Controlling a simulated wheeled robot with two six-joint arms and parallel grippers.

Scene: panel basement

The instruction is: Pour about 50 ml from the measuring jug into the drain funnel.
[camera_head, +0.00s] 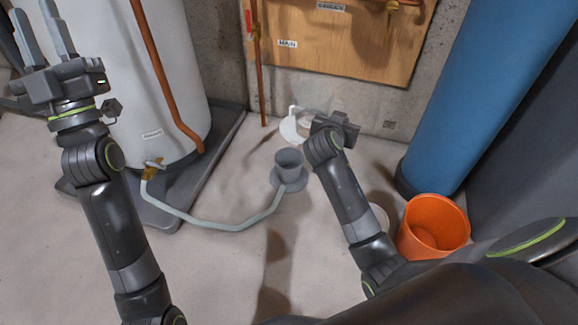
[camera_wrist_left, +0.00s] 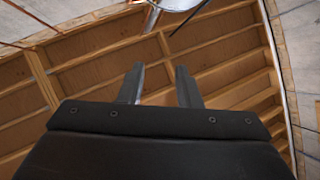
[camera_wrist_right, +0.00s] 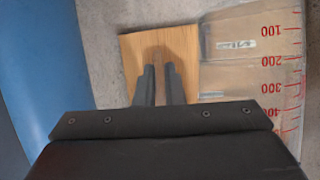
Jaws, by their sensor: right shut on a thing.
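The drain funnel (camera_head: 289,160) is a grey cup on a round grey base on the floor, with a pale hose running to it. The clear measuring jug (camera_head: 311,122) is behind it, near the wall, partly hidden by my right gripper (camera_head: 325,122). In the right wrist view the jug (camera_wrist_right: 245,60) fills the right side, see-through with red marks from 100 to 400. My right gripper is shut on the jug; the exact grip and any liquid level are unclear. My left gripper (camera_head: 42,28) is raised at the upper left, open and empty.
A white tank (camera_head: 185,70) with a brass valve (camera_head: 152,168) stands left on a grey plinth. A blue cylinder (camera_head: 478,95) and an orange bucket (camera_head: 433,225) are at right. The floor before the funnel is clear.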

